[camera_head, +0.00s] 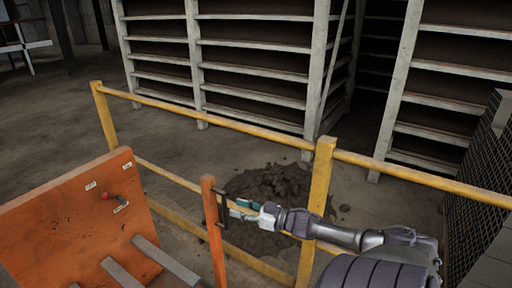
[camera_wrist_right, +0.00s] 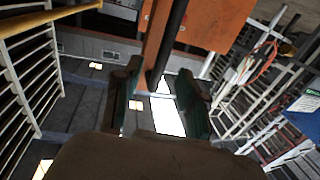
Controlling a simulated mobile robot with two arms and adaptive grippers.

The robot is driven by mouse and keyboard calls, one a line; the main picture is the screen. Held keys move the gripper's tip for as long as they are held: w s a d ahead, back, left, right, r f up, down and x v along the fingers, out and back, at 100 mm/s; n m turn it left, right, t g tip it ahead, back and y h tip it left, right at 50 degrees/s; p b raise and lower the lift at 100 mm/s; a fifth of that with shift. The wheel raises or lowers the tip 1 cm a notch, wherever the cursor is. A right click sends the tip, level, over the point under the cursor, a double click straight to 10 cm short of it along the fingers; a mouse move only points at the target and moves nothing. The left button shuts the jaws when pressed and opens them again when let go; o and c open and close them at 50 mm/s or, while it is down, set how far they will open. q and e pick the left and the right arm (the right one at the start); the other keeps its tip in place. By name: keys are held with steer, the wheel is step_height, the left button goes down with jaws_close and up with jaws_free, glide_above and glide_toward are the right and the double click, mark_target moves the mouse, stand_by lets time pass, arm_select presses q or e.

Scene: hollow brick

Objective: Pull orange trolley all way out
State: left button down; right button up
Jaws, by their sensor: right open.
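The orange trolley (camera_head: 75,222) is at the lower left of the head view, with a broad upright panel, a red knob and grey bars. An orange post (camera_head: 213,240) with a black vertical handle (camera_head: 222,208) stands at its right. My right gripper (camera_head: 236,208) is open beside the handle. In the right wrist view, the dark handle (camera_wrist_right: 173,42) and orange post (camera_wrist_right: 153,45) show between and beyond the spread fingers of the right gripper (camera_wrist_right: 158,98). Contact cannot be told. The orange panel (camera_wrist_right: 212,22) is behind them. My left gripper is not in view.
A yellow railing (camera_head: 320,190) runs behind the trolley and my right arm. A dark heap of dirt (camera_head: 275,183) lies on the floor beyond it. Tall shelf racks (camera_head: 195,60) stand at the back. A mesh fence (camera_head: 475,190) is at the right.

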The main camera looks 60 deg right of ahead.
steer(key=v, duration=0.6)
stand_by(0.5)
